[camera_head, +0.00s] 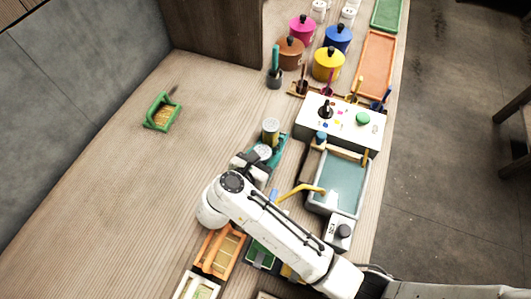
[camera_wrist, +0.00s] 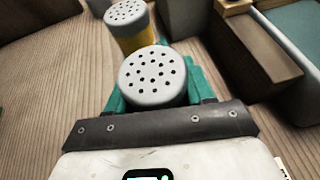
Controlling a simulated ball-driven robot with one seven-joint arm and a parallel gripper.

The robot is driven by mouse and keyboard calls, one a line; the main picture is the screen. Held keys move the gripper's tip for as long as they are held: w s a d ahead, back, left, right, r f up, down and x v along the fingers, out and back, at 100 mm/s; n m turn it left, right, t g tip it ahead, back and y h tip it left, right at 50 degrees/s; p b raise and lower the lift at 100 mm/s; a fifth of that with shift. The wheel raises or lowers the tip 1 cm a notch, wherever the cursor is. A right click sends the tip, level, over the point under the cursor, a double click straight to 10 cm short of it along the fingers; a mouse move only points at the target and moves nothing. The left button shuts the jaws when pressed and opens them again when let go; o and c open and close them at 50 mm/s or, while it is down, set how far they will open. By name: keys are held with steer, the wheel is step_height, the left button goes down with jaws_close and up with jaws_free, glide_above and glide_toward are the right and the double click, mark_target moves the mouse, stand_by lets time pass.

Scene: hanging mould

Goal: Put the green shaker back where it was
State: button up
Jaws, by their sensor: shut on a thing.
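A shaker with a grey, perforated lid (camera_wrist: 153,75) is between the jaws of my gripper (camera_head: 254,162). Its lid also shows in the head view (camera_head: 263,151). Its body is hidden below the lid, so I cannot see its colour; I take it as the green shaker. My gripper is shut on it, and the shaker looks upright. A teal tray (camera_head: 280,148) shows beside and under it. I cannot tell whether the shaker's base touches the tray. A yellow shaker (camera_wrist: 137,42) with a grey lid stands just beyond, also in the head view (camera_head: 270,137).
A grey basin (camera_head: 345,180) with a yellow spout and a brown block stands close on the right. A white control box (camera_head: 340,122) is behind it. Coloured pots (camera_head: 328,64) stand at the back. A green mould (camera_head: 161,112) sits alone on the left, where the table is clear.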

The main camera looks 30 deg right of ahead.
steer(key=shift+f, duration=0.15)
steer(key=o, duration=1)
steer(key=shift+o, duration=0.2)
steer(key=shift+r, duration=0.3)
steer(key=p+v, duration=0.2)
steer(key=v, duration=1)
steer(key=shift+d+f, duration=0.1)
steer(key=shift+f, duration=0.05)
